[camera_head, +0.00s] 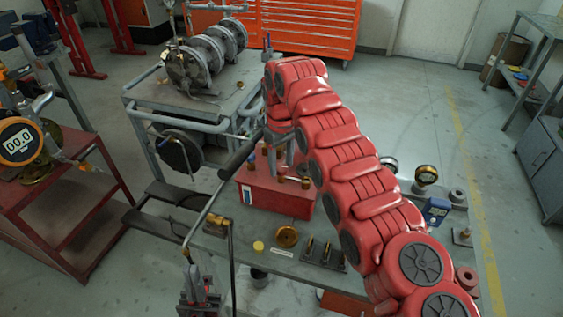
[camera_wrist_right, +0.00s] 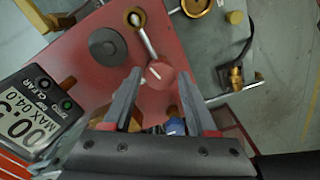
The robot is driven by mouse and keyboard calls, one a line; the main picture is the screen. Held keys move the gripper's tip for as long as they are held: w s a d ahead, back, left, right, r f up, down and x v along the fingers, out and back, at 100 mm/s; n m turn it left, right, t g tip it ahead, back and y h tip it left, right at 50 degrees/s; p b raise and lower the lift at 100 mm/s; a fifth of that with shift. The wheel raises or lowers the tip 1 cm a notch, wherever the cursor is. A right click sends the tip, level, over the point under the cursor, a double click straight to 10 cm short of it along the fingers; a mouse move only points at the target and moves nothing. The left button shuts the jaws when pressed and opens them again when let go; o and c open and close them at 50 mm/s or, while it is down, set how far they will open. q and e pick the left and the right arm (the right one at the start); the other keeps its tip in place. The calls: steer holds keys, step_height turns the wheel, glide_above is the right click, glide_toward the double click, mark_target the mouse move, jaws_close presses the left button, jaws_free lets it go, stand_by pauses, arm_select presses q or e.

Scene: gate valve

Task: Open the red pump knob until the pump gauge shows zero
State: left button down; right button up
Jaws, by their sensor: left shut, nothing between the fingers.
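A red knob (camera_wrist_right: 160,75) with a white line sits on a red surface in the right wrist view. My right gripper (camera_wrist_right: 160,73) is open, with a fingertip on either side of the knob in the picture. Gaps show beside it, so I see no contact. A grey digital gauge (camera_wrist_right: 35,115) is at the left of that view, tilted and partly cut off; its last digit is unclear. In the head view the red pump box (camera_head: 280,197) stands on the middle bench, partly behind my right arm. My left gripper (camera_head: 194,272) is shut and empty at the bottom.
An orange round gauge (camera_head: 20,142) reading 00.0 is on the red table (camera_head: 62,205) at left. A black-gripped lever (camera_head: 240,155) slopes beside the pump box. Brass fittings (camera_head: 287,236) lie on the bench front. A trolley with flanged pipe (camera_head: 190,65) stands behind.

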mark_target(280, 166)
steer(key=shift+o, duration=1)
steer(key=shift+r, duration=0.1)
steer(key=shift+r, duration=0.35)
step_height(280, 166, up, 6)
steer(key=shift+a+p, duration=0.15)
steer(key=shift+p, duration=1.1)
step_height(280, 166, up, 11)
steer(key=p, duration=1)
steer(key=shift+f+p, duration=0.2)
steer(key=shift+p, duration=0.15)
steer(key=shift+s+f, duration=0.1)
steer(key=shift+f, duration=0.05)
